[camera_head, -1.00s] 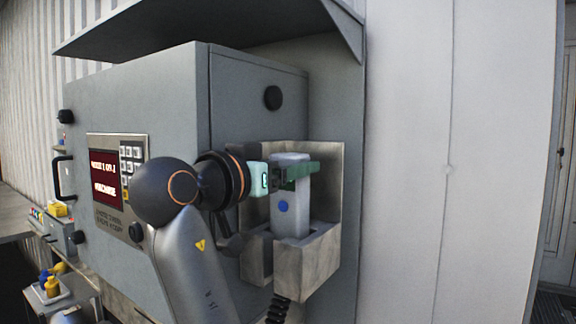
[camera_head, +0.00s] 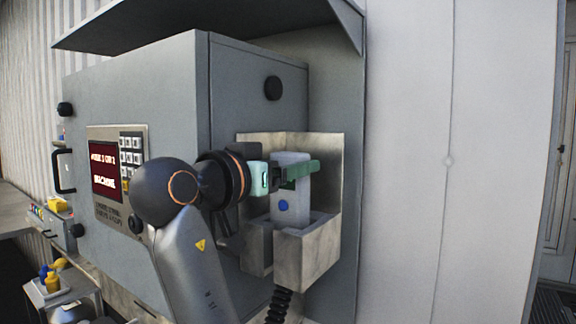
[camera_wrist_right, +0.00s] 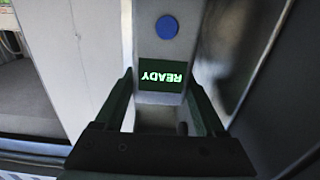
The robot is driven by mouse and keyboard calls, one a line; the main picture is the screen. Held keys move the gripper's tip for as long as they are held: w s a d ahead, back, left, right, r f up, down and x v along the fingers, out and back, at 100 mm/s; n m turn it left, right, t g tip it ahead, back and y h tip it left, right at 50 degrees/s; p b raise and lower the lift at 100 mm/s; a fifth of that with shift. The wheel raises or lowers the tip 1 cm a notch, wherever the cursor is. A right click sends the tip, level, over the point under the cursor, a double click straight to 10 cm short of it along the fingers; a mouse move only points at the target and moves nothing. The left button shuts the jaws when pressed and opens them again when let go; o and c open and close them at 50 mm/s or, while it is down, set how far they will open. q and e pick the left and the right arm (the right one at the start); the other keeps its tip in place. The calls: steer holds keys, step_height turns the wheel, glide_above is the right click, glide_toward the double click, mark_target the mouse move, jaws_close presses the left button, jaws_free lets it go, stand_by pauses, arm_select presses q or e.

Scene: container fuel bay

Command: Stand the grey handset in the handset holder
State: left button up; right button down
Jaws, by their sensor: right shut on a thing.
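The grey handset (camera_head: 291,198) stands upright, with a blue button on its front. Its lower end is down inside the pale grey handset holder (camera_head: 310,257), hidden behind the front walls. Whether it touches the bottom cannot be seen. My right gripper (camera_head: 288,173) is shut on the handset's upper part, coming from the left, above the holder's pocket. In the right wrist view the gripper (camera_wrist_right: 161,85) has its fingers on both sides of the handset (camera_wrist_right: 163,52), whose small screen reads READY upside down. My left gripper is not in view.
The holder is fixed beside a grey cabinet (camera_head: 150,100) with a display and keypad. A black coiled cord (camera_head: 279,305) hangs below the holder. A grey hood (camera_head: 200,22) overhangs above. A tray with yellow and blue items (camera_head: 52,285) is at lower left. The right wall is bare.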

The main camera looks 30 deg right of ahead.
steer(key=shift+f+b, duration=0.45)
jaws_free()
steer(key=shift+a, duration=0.1)
steer(key=b+v, duration=0.2)
steer(key=v, duration=1)
steer(key=shift+s+a+f, duration=0.1)
steer(key=shift+s, duration=0.1)
